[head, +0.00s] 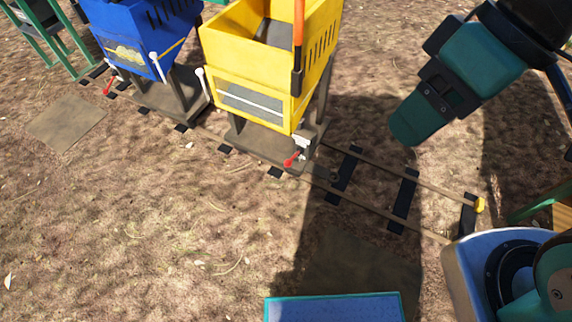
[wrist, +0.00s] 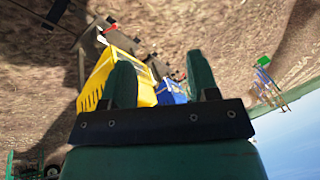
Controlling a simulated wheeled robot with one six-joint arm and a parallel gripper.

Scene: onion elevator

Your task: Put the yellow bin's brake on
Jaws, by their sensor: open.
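The yellow bin (head: 240,55) stands on a dark wheeled base on the rails, at the top middle of the head view. A short red-handled lever (head: 292,160) sticks out low at its front right corner; I take it as the brake. A white lever (head: 201,80) is on the bin's left side. My gripper (head: 405,130) hangs in the air right of the bin, apart from it and the lever. In the wrist view the gripper (wrist: 161,80) has its fingers apart with nothing held. The yellow bin (wrist: 97,82) shows behind the left finger there, and a red handle (wrist: 111,29) shows above it.
A blue bin (head: 140,35) with its own red lever (head: 108,86) stands left on the same rails (head: 385,190). An orange and black upright bar (head: 298,45) is at the yellow bin's right. A blue-topped surface (head: 335,307) is at the bottom. Bare ground lies left of the rails.

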